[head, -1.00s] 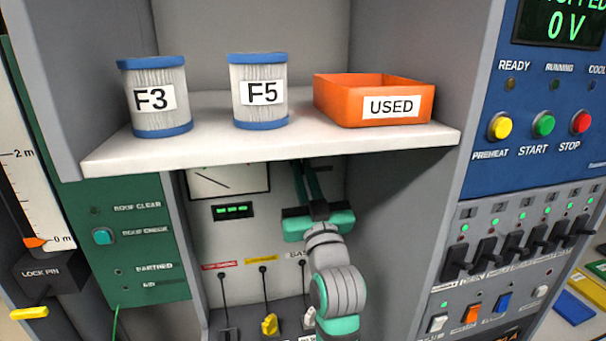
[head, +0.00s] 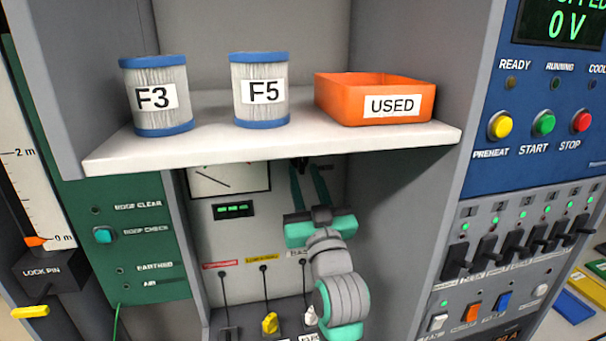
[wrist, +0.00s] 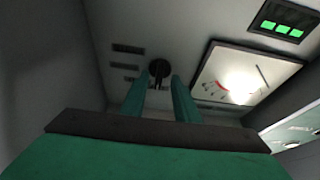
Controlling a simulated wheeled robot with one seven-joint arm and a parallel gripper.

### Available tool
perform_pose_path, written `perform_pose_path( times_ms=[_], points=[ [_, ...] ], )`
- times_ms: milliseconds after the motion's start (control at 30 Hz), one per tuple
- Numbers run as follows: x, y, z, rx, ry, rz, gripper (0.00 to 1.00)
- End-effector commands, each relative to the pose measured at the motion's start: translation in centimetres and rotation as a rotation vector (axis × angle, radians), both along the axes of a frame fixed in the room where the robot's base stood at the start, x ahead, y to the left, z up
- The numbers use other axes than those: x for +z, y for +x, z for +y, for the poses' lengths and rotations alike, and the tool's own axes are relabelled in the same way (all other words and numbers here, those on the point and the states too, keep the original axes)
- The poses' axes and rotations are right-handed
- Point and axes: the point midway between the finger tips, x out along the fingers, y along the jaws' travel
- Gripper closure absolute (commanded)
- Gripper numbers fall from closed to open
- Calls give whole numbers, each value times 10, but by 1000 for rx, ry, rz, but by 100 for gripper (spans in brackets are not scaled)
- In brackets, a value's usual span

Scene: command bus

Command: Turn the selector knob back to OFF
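The dark round selector knob (wrist: 159,69) is on the bay's back wall, between and just beyond my fingertips in the wrist view. A thin dark bar shows on its lower side there; I cannot read its setting. In the head view, a small dark part of the knob (head: 299,164) shows under the shelf edge. My gripper (head: 306,172) reaches up into the bay under the shelf, its two green fingers apart. The gripper also shows in the wrist view (wrist: 160,82), open with nothing held. I cannot tell whether a finger touches the knob.
The white shelf (head: 230,150) overhangs the bay and carries filters F3 (head: 157,120) and F5 (head: 259,115) and the orange USED bin (head: 350,100). A meter (head: 230,179) is left of my gripper. Several lower levers, including a yellow-handled one (head: 270,323), stand near my arm.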

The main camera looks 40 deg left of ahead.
Motion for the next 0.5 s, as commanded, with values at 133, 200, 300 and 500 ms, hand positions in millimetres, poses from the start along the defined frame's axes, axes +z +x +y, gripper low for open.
perform_pose_path(
  times_ms=[133, 200, 300, 500],
  points=[
    [-12, -15, -21, -4, -1, 3, 72],
    [-17, -24, -30, -2, 0, 3, 72],
    [-25, -35, -42, -2, -1, 3, 72],
    [-34, -51, -59, 2, -2, 4, 72]
  ],
)
